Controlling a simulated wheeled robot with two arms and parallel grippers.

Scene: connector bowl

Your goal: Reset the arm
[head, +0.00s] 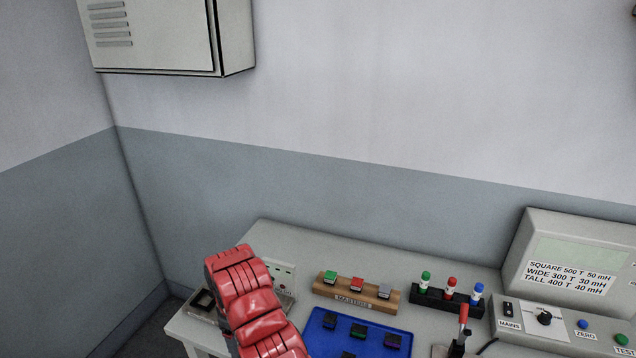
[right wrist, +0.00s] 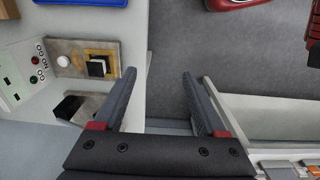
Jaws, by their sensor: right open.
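My right gripper (right wrist: 158,75) is open and empty in the right wrist view. Its two dark fingers with red bases are spread above the edge of the light grey table (right wrist: 128,25), one on each side of that edge. The floor shows between and beyond the fingertips. In the head view a red arm link of mine (head: 250,305) rises from the bottom, over the table's left end; no gripper fingers show there. My left gripper is not in view.
A panel box (right wrist: 15,75), a plate with a black square block (right wrist: 98,67) and a dark open box (right wrist: 72,108) lie near the fingers. A blue tray (head: 318,342), wooden masters block (head: 355,291), vial rack (head: 446,300) and display box (head: 530,240) stand farther right.

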